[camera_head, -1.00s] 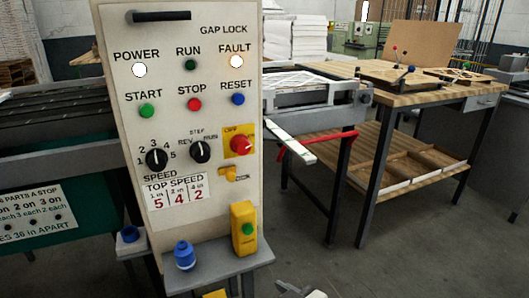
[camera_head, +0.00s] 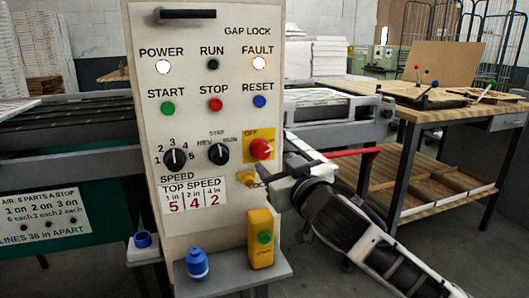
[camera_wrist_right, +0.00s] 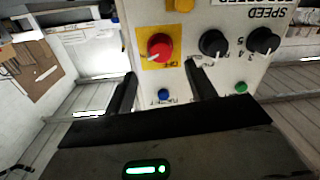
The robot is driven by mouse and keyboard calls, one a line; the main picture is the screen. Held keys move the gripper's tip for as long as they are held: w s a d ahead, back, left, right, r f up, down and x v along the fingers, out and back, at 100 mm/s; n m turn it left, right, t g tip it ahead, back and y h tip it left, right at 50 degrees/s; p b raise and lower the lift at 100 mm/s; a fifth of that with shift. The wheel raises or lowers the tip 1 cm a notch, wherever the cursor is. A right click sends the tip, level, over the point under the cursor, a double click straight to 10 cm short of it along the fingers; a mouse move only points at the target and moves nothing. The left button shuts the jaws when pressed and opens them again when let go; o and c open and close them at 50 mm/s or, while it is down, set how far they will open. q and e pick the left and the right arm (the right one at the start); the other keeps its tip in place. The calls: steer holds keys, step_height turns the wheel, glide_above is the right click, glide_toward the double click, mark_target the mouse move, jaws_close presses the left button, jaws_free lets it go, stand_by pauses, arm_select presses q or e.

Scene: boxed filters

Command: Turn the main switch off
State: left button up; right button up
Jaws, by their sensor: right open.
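The main switch is a red round knob (camera_head: 261,149) on a yellow plate at the right side of the white control panel (camera_head: 205,100). "OFF" is printed above it. The knob also shows in the right wrist view (camera_wrist_right: 160,47), upside down, with a white mark on it. My right gripper (camera_head: 276,164) is open and empty, just right of and below the knob. In the wrist view its fingers (camera_wrist_right: 160,74) are apart, with the knob ahead of the gap; I see no contact. My left gripper is not in view.
A small yellow latch (camera_head: 246,178) sits just below the knob, close to a finger. Black dials (camera_head: 218,153) are left of it, and a blue RESET button (camera_head: 259,101) is above. A yellow box with a green button (camera_head: 261,238) stands on the shelf below.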

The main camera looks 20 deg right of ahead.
mark_target(264, 152)
steer(key=w, duration=0.7)
steer(key=shift+w+a, duration=0.4)
steer(key=c, duration=0.9)
